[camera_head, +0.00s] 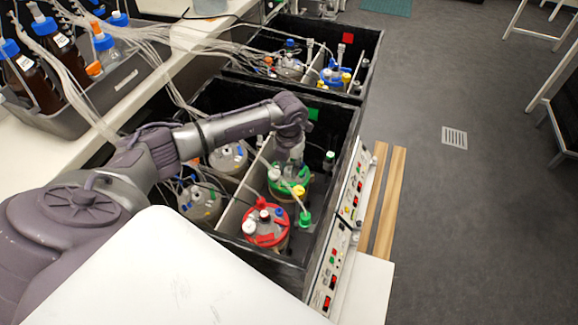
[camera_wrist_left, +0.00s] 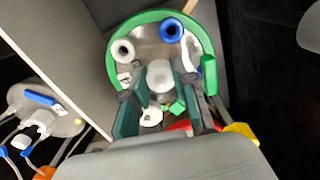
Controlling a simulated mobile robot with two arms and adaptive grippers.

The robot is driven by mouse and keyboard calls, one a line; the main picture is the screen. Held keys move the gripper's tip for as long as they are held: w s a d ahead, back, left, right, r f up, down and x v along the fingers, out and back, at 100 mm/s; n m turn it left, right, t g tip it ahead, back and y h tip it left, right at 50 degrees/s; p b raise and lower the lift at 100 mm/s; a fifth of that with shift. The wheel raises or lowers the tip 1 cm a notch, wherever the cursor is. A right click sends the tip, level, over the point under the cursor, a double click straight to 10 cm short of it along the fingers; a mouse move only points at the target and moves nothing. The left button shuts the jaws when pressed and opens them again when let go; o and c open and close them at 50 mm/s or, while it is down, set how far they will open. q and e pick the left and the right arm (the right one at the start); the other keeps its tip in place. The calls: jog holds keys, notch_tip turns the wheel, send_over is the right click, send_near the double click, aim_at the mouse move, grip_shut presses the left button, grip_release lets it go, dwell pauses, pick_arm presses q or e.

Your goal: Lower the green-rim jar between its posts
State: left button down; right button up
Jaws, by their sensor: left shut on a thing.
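The green-rim jar (camera_head: 290,179) is in the right-hand compartment of the nearer black box, behind the red-rim jar (camera_head: 266,227). My left gripper (camera_head: 290,158) is over it, pointing down, and partly hides its lid. In the left wrist view the green rim (camera_wrist_left: 149,17) surrounds a metal lid with a blue-ringed port and a white port. The left gripper's fingers (camera_wrist_left: 162,100) are shut on a part at the middle of this lid. The posts and the jar's underside are hidden, so I cannot tell its height. My right gripper is not in view.
The nearer black box (camera_head: 347,125) has a grey divider (camera_head: 240,190) with white-lidded jars (camera_head: 228,157) on its left side. Another black box (camera_head: 372,45) with a blue-rim jar (camera_head: 335,78) stands behind. Tubes run from bottles on the left bench (camera_head: 60,150).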

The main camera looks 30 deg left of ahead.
pick_arm(q)
jog(key=shift+w+r, duration=0.1)
jog(key=c, duration=1)
grip_release()
jog(key=shift+o, duration=0.8)
jog(key=shift+s, duration=0.2)
notch_tip(320, 180, up, 31)
jog(key=p, duration=2.2)
